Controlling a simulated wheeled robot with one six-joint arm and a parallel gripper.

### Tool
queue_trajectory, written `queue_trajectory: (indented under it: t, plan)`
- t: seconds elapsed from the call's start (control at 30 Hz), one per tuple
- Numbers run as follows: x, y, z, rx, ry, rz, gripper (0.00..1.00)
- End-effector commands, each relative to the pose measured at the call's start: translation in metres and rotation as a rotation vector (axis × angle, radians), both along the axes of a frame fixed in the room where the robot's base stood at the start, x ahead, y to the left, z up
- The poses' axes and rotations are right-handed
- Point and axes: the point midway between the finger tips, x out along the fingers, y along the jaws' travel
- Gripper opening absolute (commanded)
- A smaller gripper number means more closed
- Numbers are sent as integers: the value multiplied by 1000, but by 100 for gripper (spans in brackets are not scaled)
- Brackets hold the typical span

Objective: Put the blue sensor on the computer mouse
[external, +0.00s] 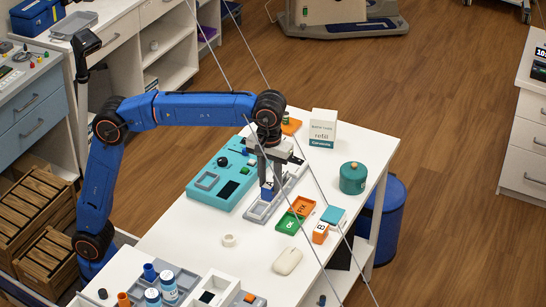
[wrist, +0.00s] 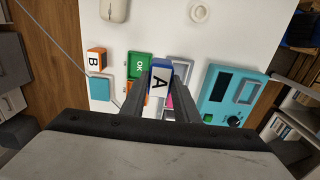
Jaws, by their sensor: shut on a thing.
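The blue sensor, a small blue block with a white face marked A, is between the fingers of my gripper (wrist: 160,98), and the block (wrist: 161,71) shows clearly in the wrist view. In the external view my gripper (external: 268,178) points down over a grey tray, shut on the blue block (external: 267,191). I cannot tell whether the block touches the tray. The computer mouse (external: 287,260), cream and rounded, lies on the white table in front of the tray. It also shows at the top edge of the wrist view (wrist: 114,9), partly cut off, with nothing on it.
Beside the gripper are the grey tray (external: 256,213), a teal panel (external: 208,188), green OK (external: 287,224) and orange (external: 303,206) trays, an orange B block (external: 320,233) and a white ring (external: 229,240). A teal canister (external: 353,178) and white box (external: 322,128) stand farther back. Thin cables cross the view.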

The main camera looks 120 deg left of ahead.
Motion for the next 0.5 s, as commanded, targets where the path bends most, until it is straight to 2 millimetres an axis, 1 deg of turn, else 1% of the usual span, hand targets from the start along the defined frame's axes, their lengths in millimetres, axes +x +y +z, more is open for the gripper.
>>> queue_trajectory:
  t: [0.03,0.2,0.3,0.4,0.5]
  plan:
    - [18,-13,1,0,-1,-6,4]
    - [66,-53,7,0,0,-5,4]
    - [88,-76,10,0,-1,-5,4]
    - [105,-96,11,0,-1,-4,4]
    - [116,-111,12,0,-1,-2,4]
